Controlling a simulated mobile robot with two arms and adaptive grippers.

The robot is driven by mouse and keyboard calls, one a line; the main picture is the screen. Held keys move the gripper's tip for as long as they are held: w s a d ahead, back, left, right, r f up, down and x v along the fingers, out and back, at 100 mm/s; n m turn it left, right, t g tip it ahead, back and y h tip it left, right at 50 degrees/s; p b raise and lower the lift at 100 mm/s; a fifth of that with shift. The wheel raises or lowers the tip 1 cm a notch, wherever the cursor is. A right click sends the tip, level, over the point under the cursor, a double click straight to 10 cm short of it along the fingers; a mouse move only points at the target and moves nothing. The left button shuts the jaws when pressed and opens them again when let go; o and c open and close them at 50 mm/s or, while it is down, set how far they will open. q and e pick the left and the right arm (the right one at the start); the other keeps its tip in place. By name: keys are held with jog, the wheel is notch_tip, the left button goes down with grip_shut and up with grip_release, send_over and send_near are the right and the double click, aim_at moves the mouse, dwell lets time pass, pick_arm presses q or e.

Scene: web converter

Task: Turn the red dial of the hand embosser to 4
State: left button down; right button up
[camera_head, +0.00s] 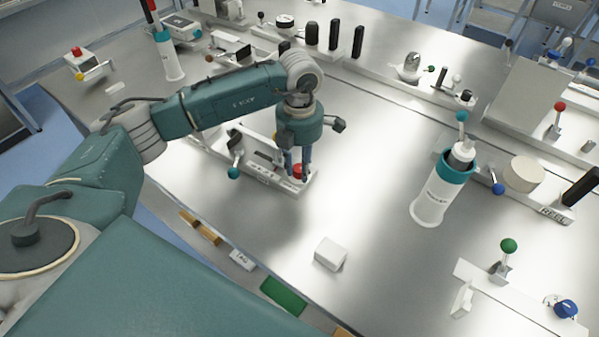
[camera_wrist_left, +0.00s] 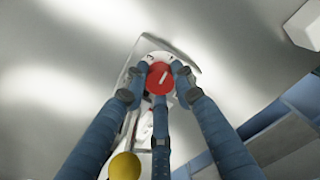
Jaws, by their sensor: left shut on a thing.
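The hand embosser (camera_head: 262,168) is a low white device on the metal bench, with a dark lever tipped by a teal ball (camera_head: 233,173). Its red dial (camera_head: 298,171) sits at its right end, partly hidden by my left gripper (camera_head: 297,168). In the left wrist view, the red dial (camera_wrist_left: 160,78) shows a pale pointer line slanting up to the right. The blue fingers of my left gripper (camera_wrist_left: 158,84) are closed around the dial from above. My right gripper is not in view.
A white block (camera_head: 330,254) lies near the front edge. A white bottle with a teal collar (camera_head: 437,197) stands to the right. A white fixture with a green knob (camera_head: 509,246) is at the lower right. A rail (camera_head: 385,88) with levers runs behind. The bench between is clear.

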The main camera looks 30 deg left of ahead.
aim_at(300, 168)
pick_arm(q)
jog(key=shift+m+b, duration=0.5)
jog(key=shift+m, duration=0.2)
jog(key=shift+r, duration=0.1)
jog(key=c, duration=1.4)
grip_release()
notch_tip(300, 168, up, 12)
